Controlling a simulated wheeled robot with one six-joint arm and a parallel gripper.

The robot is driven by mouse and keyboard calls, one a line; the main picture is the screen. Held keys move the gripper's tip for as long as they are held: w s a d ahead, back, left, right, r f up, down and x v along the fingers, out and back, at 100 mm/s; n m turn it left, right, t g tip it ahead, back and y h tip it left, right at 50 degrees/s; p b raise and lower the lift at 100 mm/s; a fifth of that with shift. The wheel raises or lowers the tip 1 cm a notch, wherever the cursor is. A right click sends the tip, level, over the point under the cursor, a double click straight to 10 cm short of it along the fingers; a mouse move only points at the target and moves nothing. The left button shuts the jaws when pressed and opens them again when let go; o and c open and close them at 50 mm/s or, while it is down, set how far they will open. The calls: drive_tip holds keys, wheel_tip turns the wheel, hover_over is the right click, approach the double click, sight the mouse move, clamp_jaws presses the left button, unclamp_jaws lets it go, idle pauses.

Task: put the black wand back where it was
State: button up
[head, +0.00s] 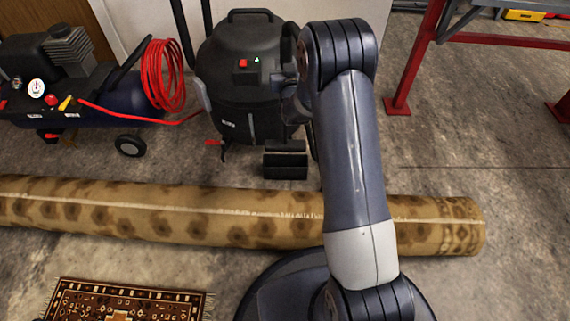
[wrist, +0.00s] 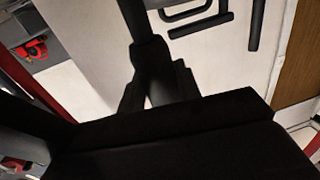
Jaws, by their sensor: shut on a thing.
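The black wand (wrist: 134,18) shows in the wrist view as a dark tube running down from the top edge into my gripper (wrist: 156,88). My gripper is shut on it. A wide black block fills the lower part of that view and hides what lies below; I cannot tell what it is. In the head view my arm reaches to the right side of the black vacuum drum (head: 238,80).
A compressor (head: 60,90) with a coiled red hose (head: 163,77) stands at the left. A rolled rug (head: 160,212) lies across the floor in front of the drum. A patterned rug (head: 125,302) lies nearer. A red frame (head: 425,60) stands at the right, with bare floor before it.

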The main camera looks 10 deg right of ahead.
wheel_tip(320, 180, down, 18)
drive_tip(key=b, duration=0.6)
drive_tip(key=o, duration=1.1)
drive_tip(key=shift+f, duration=0.1)
drive_tip(key=shift+o, duration=0.2)
drive_tip(key=s+p, duration=0.4)
drive_tip(key=s, duration=0.8)
drive_tip(key=shift+a, duration=0.35)
